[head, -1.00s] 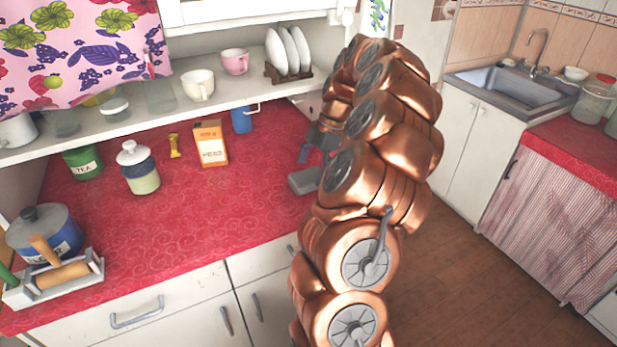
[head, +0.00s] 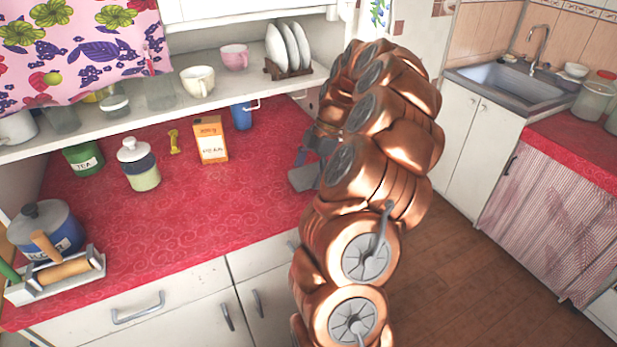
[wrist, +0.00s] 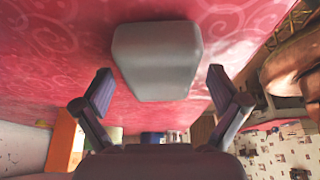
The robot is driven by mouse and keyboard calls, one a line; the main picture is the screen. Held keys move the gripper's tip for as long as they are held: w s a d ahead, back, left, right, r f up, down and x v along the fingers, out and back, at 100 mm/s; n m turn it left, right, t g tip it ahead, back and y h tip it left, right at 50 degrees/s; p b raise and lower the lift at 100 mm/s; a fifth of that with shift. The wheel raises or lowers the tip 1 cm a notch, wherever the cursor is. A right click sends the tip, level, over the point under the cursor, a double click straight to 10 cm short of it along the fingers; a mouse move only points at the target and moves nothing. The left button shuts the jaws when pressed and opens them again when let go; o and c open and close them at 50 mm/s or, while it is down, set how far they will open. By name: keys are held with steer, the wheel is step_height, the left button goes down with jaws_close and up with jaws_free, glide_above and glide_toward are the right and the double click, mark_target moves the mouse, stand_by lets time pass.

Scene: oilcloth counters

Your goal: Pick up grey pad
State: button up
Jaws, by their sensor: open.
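The grey pad (head: 303,178) lies on the red counter near its right end, partly hidden by my arm in the head view. In the wrist view the pad (wrist: 157,60) is a rounded grey block just beyond the fingertips, roughly centred between them. My gripper (wrist: 160,84) is open, with one dark finger on each side of the pad's near end and a gap on both sides. In the head view my gripper (head: 312,155) is mostly hidden behind my copper arm, with a fingertip showing right above the pad.
An orange box (head: 210,140), a blue mug (head: 242,117) and a small yellow object (head: 174,142) stand farther back on the counter. A lidded jar (head: 138,165), a green tea tin (head: 83,160) and a blue pot (head: 45,232) are at left. The front middle of the counter is clear.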

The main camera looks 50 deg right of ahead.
mark_target(303, 174)
steer(key=shift+f+b, duration=0.2)
steer(key=shift+b, duration=0.2)
steer(key=shift+c, duration=0.3)
stand_by(0.3)
steer(key=c, duration=1)
steer(key=shift+r+p, duration=0.2)
steer(key=shift+p, duration=0.15)
steer(key=shift+r+p, duration=0.25)
steer(key=shift+p, duration=0.2)
steer(key=shift+d+r+b, duration=0.1)
steer(key=shift+r+b, duration=0.6)
steer(key=shift+r, duration=0.2)
steer(key=shift+a+r+b, duration=0.2)
steer(key=shift+r+b, duration=0.1)
steer(key=shift+r, duration=0.4)
steer(key=shift+s+a+r+b, duration=0.25)
steer(key=shift+s+a+b, duration=0.5)
steer(key=shift+s+a, duration=1.05)
steer(key=shift+s+a+r+b, duration=0.25)
steer(key=shift+s+a+b, duration=0.65)
steer(key=shift+a, duration=1.75)
steer(key=shift+s+a+r+b, duration=0.25)
steer(key=shift+s+a+b, duration=0.3)
steer(key=shift+s+a, duration=1.35)
steer(key=shift+w+a, duration=0.3)
steer(key=shift+w, duration=0.05)
